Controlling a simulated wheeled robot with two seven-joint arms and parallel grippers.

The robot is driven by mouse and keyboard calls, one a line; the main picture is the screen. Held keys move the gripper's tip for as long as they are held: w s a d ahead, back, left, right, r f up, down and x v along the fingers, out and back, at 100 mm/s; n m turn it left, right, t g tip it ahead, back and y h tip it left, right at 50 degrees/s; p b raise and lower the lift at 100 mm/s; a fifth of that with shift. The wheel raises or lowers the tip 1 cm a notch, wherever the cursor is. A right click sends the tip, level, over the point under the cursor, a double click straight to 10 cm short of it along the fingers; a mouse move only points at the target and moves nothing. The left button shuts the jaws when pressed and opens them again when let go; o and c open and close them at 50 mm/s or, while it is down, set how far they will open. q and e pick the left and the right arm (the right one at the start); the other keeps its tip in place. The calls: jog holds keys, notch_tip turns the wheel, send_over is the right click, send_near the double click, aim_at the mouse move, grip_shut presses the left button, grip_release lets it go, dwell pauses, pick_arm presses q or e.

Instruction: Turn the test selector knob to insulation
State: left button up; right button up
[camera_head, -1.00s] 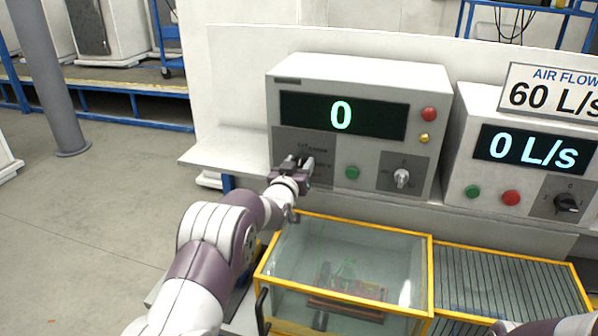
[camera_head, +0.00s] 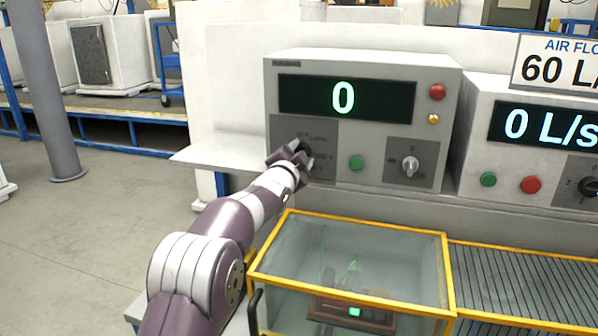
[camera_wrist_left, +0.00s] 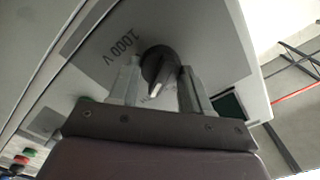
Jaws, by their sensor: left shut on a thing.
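The test selector knob (camera_wrist_left: 158,66) is dark and round with a pale pointer ridge, and sits on a grey label plate on the front of the grey tester box (camera_head: 440,85). In the left wrist view a "1000 V" label (camera_wrist_left: 122,45) is beside it, and the pointer's pale end faces down toward the gripper base. My left gripper (camera_head: 294,157) is shut on the knob, with one finger on each side. In the head view the gripper hides most of the knob and part of the lettering. My right gripper is out of view.
A yellow-framed clear case (camera_head: 447,262) stands below. An air-flow unit (camera_head: 481,125) is at the right.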

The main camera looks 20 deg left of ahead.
pick_arm(q)
jog(key=m+b, duration=0.3)
jog(key=shift+f+m, duration=0.3)
jog(key=shift+f, duration=0.05)
jog(key=shift+d+m+b, duration=0.1)
jog(key=shift+m+b, duration=1.1)
jog(key=shift+m, duration=0.6)
jog(key=o, duration=1.1)
jog(key=shift+c, duration=0.2)
jog(key=shift+s+d+r, duration=0.1)
jog(key=shift+r, duration=0.1)
jog(key=shift+s, duration=0.1)
